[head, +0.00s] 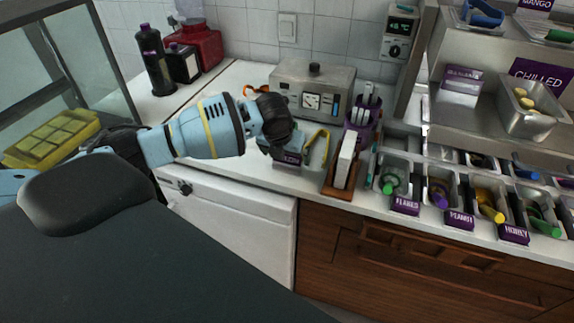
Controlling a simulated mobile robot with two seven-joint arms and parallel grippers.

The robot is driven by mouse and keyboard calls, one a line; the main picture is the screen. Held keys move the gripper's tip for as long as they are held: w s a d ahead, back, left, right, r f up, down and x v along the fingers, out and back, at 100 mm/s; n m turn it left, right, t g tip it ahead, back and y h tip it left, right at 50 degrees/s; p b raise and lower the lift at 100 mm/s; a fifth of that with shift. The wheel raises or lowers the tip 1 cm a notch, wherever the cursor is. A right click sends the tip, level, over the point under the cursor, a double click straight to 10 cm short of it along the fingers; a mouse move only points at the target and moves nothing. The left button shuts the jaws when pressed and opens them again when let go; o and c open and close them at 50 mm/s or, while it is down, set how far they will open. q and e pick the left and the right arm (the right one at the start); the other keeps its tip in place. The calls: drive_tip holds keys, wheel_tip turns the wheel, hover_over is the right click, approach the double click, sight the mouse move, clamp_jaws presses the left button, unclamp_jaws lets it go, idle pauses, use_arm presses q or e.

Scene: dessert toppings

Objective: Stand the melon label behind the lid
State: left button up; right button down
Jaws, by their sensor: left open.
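My left gripper (291,146) reaches in from the left, low over the counter in front of the steel box. It is open, with its dark wrist hiding part of what lies there. My right gripper is not in view.
A wooden holder with a white block (345,160) and a purple cup of utensils (362,112) stand right of the gripper. Topping bins with purple labels (405,205) line the right counter. A "CHILLED" sign (541,73) marks the shelf.

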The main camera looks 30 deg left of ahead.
use_arm(q)
drive_tip(key=shift+x, duration=1.4)
drive_tip(key=shift+c, duration=0.3)
drive_tip(key=c, duration=1.1)
drive_tip(key=shift+w+r, duration=0.1)
drive_tip(key=shift+r, duration=0.1)
drive_tip(key=shift+r, duration=0.55)
wheel_tip(320, 180, up, 2)
drive_tip(key=shift+r, duration=0.2)
drive_tip(key=s+d, duration=0.3)
drive_tip(key=d, duration=0.1)
drive_tip(key=s+d, duration=0.3)
drive_tip(key=s, duration=0.1)
drive_tip(key=s+d+r, duration=0.1)
drive_tip(key=s+d, duration=0.3)
drive_tip(key=shift+d+r+p, duration=0.1)
drive_tip(key=shift+d+p, duration=0.2)
drive_tip(key=shift+d, duration=0.05)
